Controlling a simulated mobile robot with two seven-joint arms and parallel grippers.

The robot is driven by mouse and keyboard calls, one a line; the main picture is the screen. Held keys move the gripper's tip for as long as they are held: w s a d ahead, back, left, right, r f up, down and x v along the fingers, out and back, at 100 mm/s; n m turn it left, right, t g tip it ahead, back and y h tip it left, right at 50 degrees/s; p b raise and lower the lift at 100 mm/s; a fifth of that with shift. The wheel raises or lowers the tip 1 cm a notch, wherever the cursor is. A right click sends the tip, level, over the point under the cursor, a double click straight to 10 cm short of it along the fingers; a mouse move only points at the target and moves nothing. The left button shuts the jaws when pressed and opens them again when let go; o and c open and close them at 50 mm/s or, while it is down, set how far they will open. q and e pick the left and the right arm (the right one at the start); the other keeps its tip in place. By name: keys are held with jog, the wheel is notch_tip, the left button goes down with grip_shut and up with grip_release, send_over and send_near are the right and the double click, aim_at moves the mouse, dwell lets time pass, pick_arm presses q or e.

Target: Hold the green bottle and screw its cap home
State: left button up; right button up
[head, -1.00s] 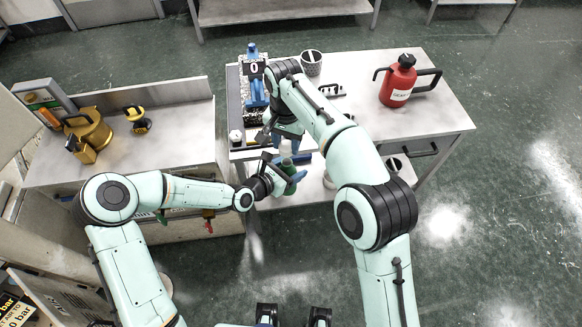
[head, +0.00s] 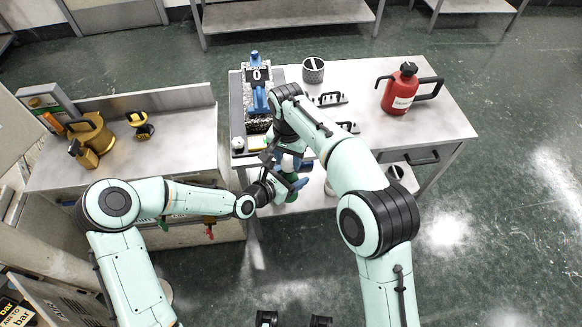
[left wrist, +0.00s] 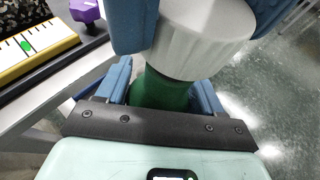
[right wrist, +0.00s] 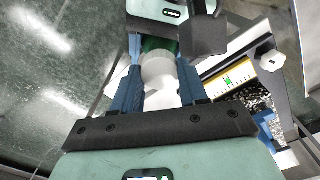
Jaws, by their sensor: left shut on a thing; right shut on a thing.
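The green bottle (left wrist: 160,92) is between the blue fingers of my left gripper (head: 284,191), which is shut on it. It shows small in the head view (head: 292,196). The ribbed white cap (left wrist: 205,38) sits over the bottle's top, in line with it. My right gripper (head: 291,160) comes from above and is shut on the cap, with a blue finger on each side. In the right wrist view the cap (right wrist: 160,75) is between the fingers, with the green bottle (right wrist: 155,44) beyond. The threads are hidden, so I cannot tell how tight it is.
Both hands are off the front edge of a white table (head: 420,125). A red canister (head: 402,90), a cup (head: 313,70) and a blue device with a "0" display (head: 259,85) stand on it. A left bench (head: 175,140) holds yellow items.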

jog(key=shift+f, duration=0.95)
jog(key=shift+f, duration=0.5)
jog(key=m, duration=0.6)
jog(key=shift+m, duration=0.3)
jog(key=o, duration=1)
